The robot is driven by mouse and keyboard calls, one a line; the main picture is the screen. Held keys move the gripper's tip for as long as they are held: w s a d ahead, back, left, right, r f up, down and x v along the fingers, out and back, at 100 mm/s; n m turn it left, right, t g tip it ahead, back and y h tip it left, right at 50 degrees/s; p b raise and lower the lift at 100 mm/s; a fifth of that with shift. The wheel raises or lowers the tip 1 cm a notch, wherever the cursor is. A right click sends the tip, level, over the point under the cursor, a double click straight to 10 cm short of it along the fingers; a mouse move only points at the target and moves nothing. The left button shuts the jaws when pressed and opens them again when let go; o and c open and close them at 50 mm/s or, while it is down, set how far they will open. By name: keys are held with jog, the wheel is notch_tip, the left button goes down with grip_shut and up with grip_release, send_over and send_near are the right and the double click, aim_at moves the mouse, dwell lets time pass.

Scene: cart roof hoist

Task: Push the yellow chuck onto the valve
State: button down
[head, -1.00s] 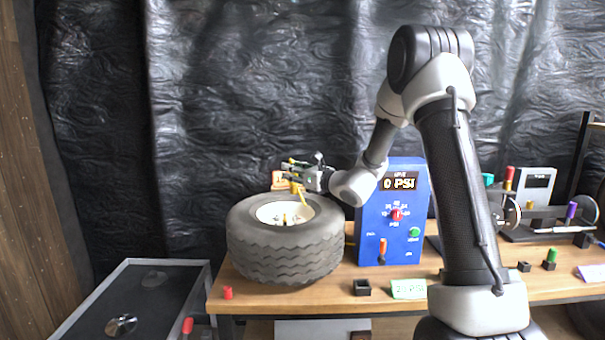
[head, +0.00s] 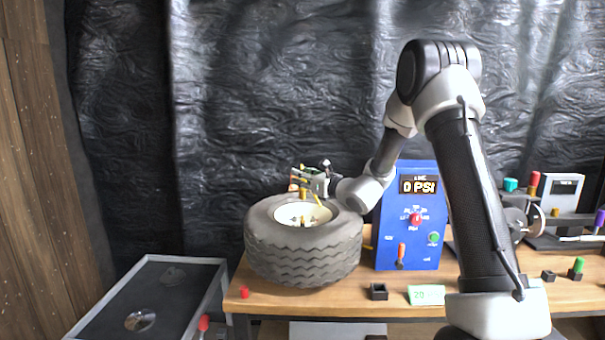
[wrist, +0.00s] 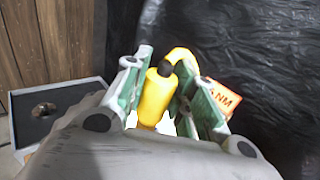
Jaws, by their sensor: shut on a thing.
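My gripper (head: 309,181) is above the wheel's hub in the head view. In the wrist view my gripper (wrist: 166,75) has its green-lined fingers shut on the yellow chuck (wrist: 154,97), a yellow cylinder with a dark end. In the head view the chuck (head: 303,190) is a small yellow patch below the fingers. The valve (head: 303,219) shows as a small yellowish upright piece inside the pale hub. The chuck looks above the valve and apart from it. The wrist view does not show the valve; my wrist body covers the lower part.
The dark tyre (head: 300,262) lies flat on the wooden bench. The blue inflator panel (head: 408,235) reads 0 PSI and stands close right of it. A yellow hose (wrist: 181,55) curves behind the chuck. A grey cart (head: 150,300) stands at the left.

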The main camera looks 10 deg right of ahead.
aim_at(305, 190)
jog(key=shift+f, duration=2.25)
jog(key=shift+f, duration=1.8)
jog(key=c, duration=1.1)
grip_release()
jog(key=shift+s, duration=0.15)
jog(key=v, duration=1.1)
jog(key=shift+s+d, duration=0.2)
jog(key=shift+s, duration=0.15)
